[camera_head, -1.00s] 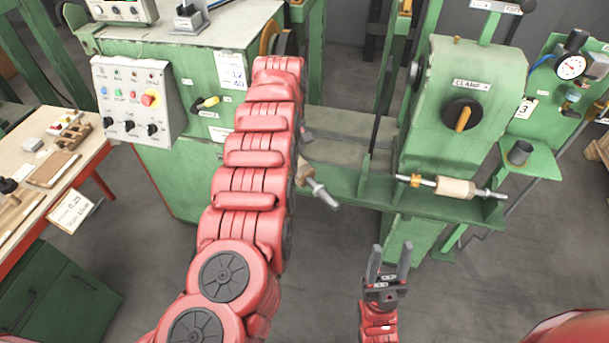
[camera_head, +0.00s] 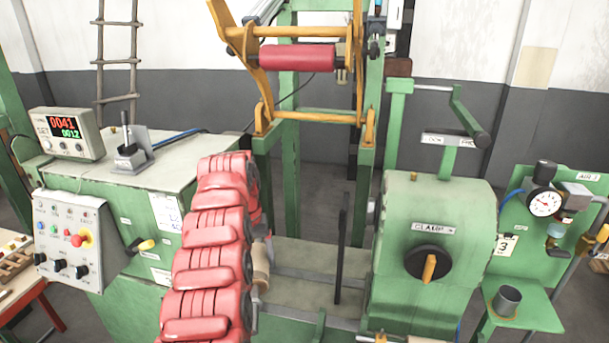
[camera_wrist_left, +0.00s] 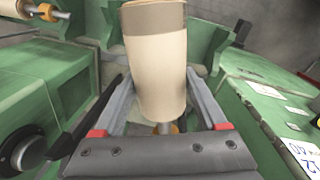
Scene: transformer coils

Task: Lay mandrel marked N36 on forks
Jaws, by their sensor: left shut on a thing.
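A tan mandrel (camera_wrist_left: 157,65) with a darker band near its upper end is between the fingers of my left gripper (camera_wrist_left: 158,85) in the left wrist view. The gripper is shut on it, and a metal shaft end shows below the roll. In the head view only a sliver of this mandrel (camera_head: 261,265) shows beside my red left arm, which hides the gripper. No N36 mark is readable. Another tan mandrel (camera_head: 420,339) shows at the bottom edge of the head view, and in the wrist view at upper left (camera_wrist_left: 15,8). I cannot identify the forks for certain. My right gripper is out of view.
A green clamp housing (camera_head: 435,250) with a black knob stands to the right of my arm. A dark upright bar (camera_head: 341,250) rises before it. Yellow arms with a red roller (camera_head: 297,57) hang above. A control box (camera_head: 70,240) is at left.

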